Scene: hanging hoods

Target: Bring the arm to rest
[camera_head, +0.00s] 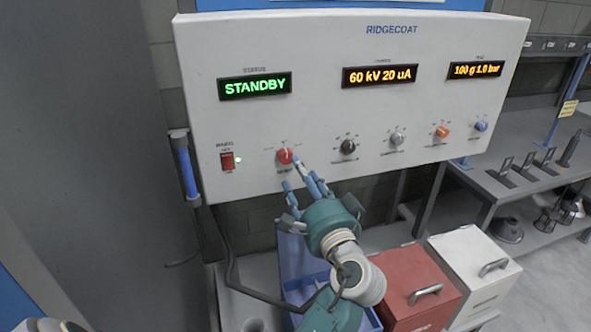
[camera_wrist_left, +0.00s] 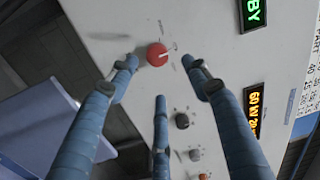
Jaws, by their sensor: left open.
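The grey control panel (camera_head: 290,105) hangs in front of me, its display (camera_head: 254,86) reading STANDBY in green. My left gripper (camera_head: 306,182), with blue fingers on a green wrist, is just below and right of the red knob (camera_head: 285,156). In the left wrist view the red knob (camera_wrist_left: 157,54) shows between the spread fingertips of the left gripper (camera_wrist_left: 160,72). The fingers are open and hold nothing. I cannot tell whether a fingertip touches the knob or panel. My right gripper is not in view.
More knobs (camera_head: 348,146) run rightward along the panel, and a red switch (camera_head: 227,161) is at its left. Below are a blue bin (camera_head: 297,258), a red box (camera_head: 415,287) and a white box (camera_head: 474,270). A grey bench (camera_head: 510,186) with metal parts stands at right.

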